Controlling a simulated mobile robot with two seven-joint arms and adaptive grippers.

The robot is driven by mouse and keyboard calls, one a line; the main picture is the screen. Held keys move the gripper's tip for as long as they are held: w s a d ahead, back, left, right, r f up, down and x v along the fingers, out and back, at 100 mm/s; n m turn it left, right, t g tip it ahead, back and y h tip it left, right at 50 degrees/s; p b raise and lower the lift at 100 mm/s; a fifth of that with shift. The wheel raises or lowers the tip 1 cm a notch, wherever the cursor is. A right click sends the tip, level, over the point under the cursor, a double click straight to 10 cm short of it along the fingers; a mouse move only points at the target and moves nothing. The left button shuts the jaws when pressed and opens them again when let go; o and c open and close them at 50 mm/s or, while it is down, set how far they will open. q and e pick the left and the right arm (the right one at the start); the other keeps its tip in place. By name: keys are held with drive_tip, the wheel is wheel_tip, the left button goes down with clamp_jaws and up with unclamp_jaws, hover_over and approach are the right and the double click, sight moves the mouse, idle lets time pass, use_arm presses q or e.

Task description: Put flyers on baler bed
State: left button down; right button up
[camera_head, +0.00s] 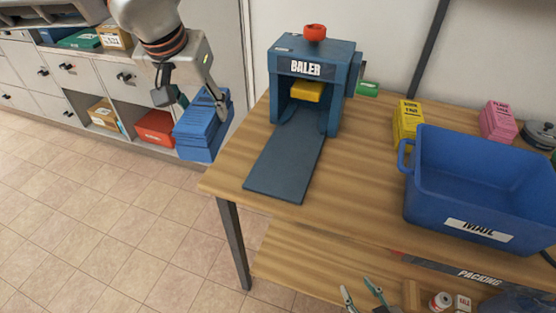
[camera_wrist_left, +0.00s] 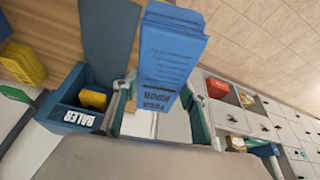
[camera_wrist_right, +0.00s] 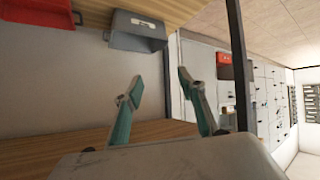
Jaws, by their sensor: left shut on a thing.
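A stack of blue flyers (camera_head: 203,127) hangs in my left gripper (camera_head: 193,104), to the left of the table edge and over the floor. The stack also shows in the left wrist view (camera_wrist_left: 172,50), with print on its face, between the two fingers. The blue baler (camera_head: 312,85) stands at the back of the table, with a yellow block (camera_head: 306,91) in its mouth. Its flat dark bed (camera_head: 285,165) reaches toward the front edge and is bare. My right gripper (camera_head: 362,296) is open and empty, low by the lower shelf; its spread fingers show in the right wrist view (camera_wrist_right: 158,88).
A blue mail bin (camera_head: 475,185) fills the table's right side. Yellow flyers (camera_head: 408,122) and pink flyers (camera_head: 498,120) stand behind it. A green thing (camera_head: 367,89) is beside the baler. Cabinets with drawers (camera_head: 75,69) stand at the left. Table between bed and bin is clear.

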use_arm(q)
drive_tip(key=w+d+r+m+p, duration=0.1)
drive_tip(key=w+d+r, duration=0.15)
drive_tip(key=d, duration=0.55)
drive_tip(key=w+d+r+m+p, duration=0.15)
drive_tip(key=d+r, duration=0.25)
drive_tip(key=d, duration=0.4)
drive_tip(key=shift+h, duration=0.4)
drive_tip(key=f+b, duration=0.1)
drive_tip(key=f, duration=1.8)
drive_tip(key=shift+d, duration=0.2)
drive_tip(key=shift+f, duration=0.2)
drive_tip(key=c, duration=1.2)
unclamp_jaws()
